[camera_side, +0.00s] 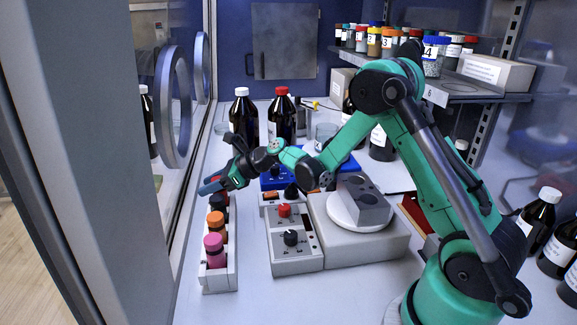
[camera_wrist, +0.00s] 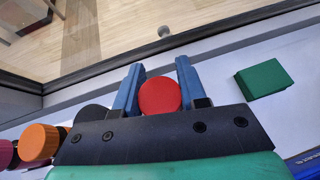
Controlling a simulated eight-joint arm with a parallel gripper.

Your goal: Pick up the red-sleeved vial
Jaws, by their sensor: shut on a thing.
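The red-sleeved vial shows in the wrist view as a round red top (camera_wrist: 160,96) between the two blue fingers of my gripper (camera_wrist: 159,72). My gripper is shut on it. In the side view my gripper (camera_side: 212,185) is over the far end of the white vial rack (camera_side: 219,282), and its fingers largely hide the vial. I cannot tell whether the vial's base is still in the rack. A pink vial (camera_side: 214,250), an orange-capped vial (camera_side: 216,227) and a black-capped vial (camera_side: 217,203) stand in a row nearer the camera.
A grey control box (camera_side: 294,262) and a round-plated device (camera_side: 362,245) stand right of the rack. Dark bottles (camera_side: 243,117) stand behind. The glass wall with glove ports (camera_side: 173,105) is close on the left. A green block (camera_wrist: 264,79) lies right of my gripper in the wrist view.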

